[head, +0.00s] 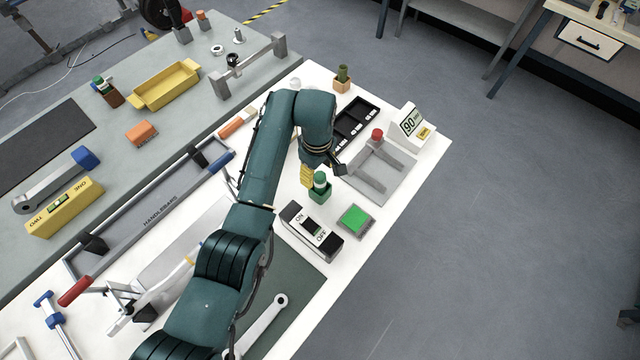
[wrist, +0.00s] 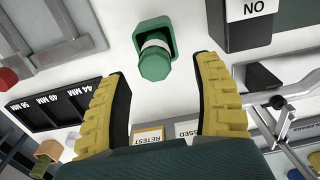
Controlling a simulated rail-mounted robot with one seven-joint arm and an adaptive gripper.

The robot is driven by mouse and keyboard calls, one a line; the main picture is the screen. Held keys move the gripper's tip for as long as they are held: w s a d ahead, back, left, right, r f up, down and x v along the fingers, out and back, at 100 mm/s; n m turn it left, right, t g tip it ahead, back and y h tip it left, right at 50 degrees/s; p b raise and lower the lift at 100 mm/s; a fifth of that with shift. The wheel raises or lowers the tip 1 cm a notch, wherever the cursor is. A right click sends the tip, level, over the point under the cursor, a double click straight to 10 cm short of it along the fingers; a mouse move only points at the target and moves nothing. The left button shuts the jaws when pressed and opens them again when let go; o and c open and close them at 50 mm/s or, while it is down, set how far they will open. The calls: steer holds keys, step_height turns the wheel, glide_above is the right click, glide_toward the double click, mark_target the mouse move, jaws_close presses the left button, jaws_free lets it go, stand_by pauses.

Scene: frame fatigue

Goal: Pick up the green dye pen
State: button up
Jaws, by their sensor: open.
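The green dye pen (head: 320,180) stands in a small green holder (head: 319,195) on the white bench top. In the wrist view, the pen's green cap (wrist: 155,64) and white band show above the square green holder (wrist: 146,26). My gripper (head: 307,176) is just left of the pen in the head view. In the wrist view my gripper (wrist: 162,70) is open, with yellow ribbed fingers on either side of the pen cap. No finger visibly touches the pen. My arm covers part of the bench in the head view.
An ON/OFF switch box (head: 312,232) and a green button (head: 355,220) stand close to the holder. Handlebars (head: 160,212) lie left of my arm.

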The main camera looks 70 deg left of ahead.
mark_target(320, 183)
steer(key=f, duration=0.6)
steer(key=shift+w+f, duration=0.25)
jaws_close()
